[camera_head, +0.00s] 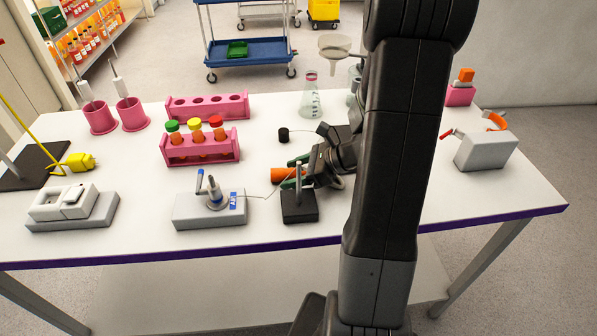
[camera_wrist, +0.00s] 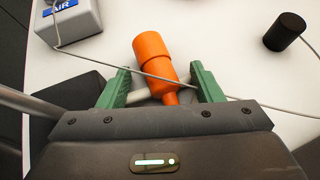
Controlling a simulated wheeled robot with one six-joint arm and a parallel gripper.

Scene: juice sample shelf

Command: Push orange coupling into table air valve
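The orange coupling (camera_head: 284,174) lies beside my gripper (camera_head: 294,173) near the middle of the table. In the wrist view the coupling (camera_wrist: 152,58) extends beyond the green fingertips, and its narrower end lies between them. My gripper (camera_wrist: 163,84) is open, with space visible on both sides of the coupling. A thin grey line crosses over the coupling. The table air valve (camera_head: 215,195) is a silver fitting with a lever on a grey block to the left of my gripper. The block's AIR label (camera_wrist: 60,7) shows at the wrist view's upper left; the valve fitting is out of that view.
A black block (camera_head: 299,207) with an upright grey post stands just in front of my gripper. A black cylinder (camera_head: 283,135) stands behind it. A pink rack (camera_head: 200,150) with capped tubes is at the back left. A grey box (camera_head: 486,151) is at right.

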